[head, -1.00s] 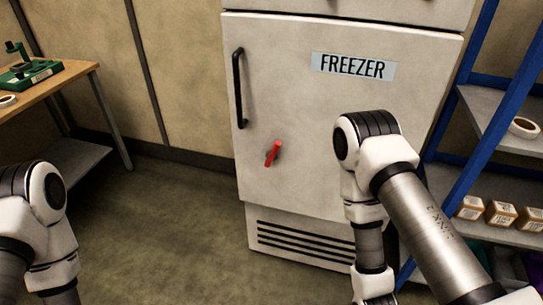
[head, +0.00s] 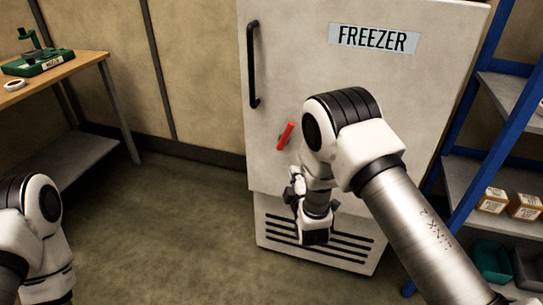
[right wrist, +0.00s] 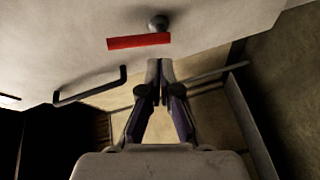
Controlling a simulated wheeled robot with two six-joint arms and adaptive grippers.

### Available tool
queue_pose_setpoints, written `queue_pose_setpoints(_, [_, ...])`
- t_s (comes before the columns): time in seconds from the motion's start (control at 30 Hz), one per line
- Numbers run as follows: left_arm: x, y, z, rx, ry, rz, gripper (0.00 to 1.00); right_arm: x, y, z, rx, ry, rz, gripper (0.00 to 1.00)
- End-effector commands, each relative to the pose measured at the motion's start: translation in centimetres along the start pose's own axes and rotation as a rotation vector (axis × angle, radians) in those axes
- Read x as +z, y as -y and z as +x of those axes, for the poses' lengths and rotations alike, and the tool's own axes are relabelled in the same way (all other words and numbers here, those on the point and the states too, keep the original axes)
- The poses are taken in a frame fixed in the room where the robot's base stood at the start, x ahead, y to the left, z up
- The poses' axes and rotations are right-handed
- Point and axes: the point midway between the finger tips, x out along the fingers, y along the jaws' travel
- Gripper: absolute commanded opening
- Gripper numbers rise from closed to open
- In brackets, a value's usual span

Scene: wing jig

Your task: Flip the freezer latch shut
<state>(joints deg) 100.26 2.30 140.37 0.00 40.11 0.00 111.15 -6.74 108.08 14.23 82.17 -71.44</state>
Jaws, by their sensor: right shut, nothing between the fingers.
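The white freezer (head: 280,60) stands ahead with its door closed. Its red latch (head: 286,135) is on the door below the black handle, tilted with its upper end to the right. In the right wrist view the red latch (right wrist: 138,42) lies beside its grey round pivot, just beyond the fingertips. My right gripper (head: 294,184) is in front of the lower door, below the latch and apart from it. In the wrist view the right gripper's fingers (right wrist: 160,72) are together and empty. My left gripper is out of view; only part of that arm shows.
The black door handle (head: 253,64) is above and left of the latch. A blue shelf rack (head: 459,200) with boxes stands close on the right. A wooden table (head: 75,66) stands at the left. The floor between is clear.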

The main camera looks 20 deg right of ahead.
Motion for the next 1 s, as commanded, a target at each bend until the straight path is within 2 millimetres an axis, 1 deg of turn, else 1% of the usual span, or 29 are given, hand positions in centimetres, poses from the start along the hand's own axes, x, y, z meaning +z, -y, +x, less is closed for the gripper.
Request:
queue_pose_setpoints(0.03, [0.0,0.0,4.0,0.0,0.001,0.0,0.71,-1.5,0.2,2.0,0.099,-0.044,0.0,0.0])
queue_pose_setpoints(0.1, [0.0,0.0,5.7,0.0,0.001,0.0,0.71,-3.6,-1.3,3.3,0.174,-0.083,0.01,0.0])
queue_pose_setpoints(0.2, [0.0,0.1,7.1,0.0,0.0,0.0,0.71,-5.2,-2.4,3.8,0.216,-0.116,0.01,0.0])
queue_pose_setpoints(0.3, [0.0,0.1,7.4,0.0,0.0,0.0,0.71,-5.7,-3.1,3.8,0.229,-0.125,0.011,0.0])
queue_pose_setpoints(0.4, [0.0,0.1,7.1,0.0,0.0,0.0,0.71,-5.8,-3.5,3.8,0.231,-0.126,0.011,0.0])
queue_pose_setpoints(0.6, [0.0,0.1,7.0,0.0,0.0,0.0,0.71,-5.8,-3.5,3.8,0.228,-0.125,0.012,0.0])
queue_pose_setpoints(0.7, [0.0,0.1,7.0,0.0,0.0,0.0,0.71,-5.8,-3.5,4.1,0.227,-0.125,0.012,0.0])
queue_pose_setpoints(0.77, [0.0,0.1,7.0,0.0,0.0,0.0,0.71,-5.9,-3.6,4.6,0.227,-0.125,0.013,0.0])
queue_pose_setpoints(0.87, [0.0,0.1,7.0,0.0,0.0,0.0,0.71,-6.0,-3.9,6.1,0.228,-0.125,0.013,0.0])
queue_pose_setpoints(1.0, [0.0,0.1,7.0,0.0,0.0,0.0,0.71,-6.3,-4.6,9.0,0.229,-0.124,0.013,0.0])
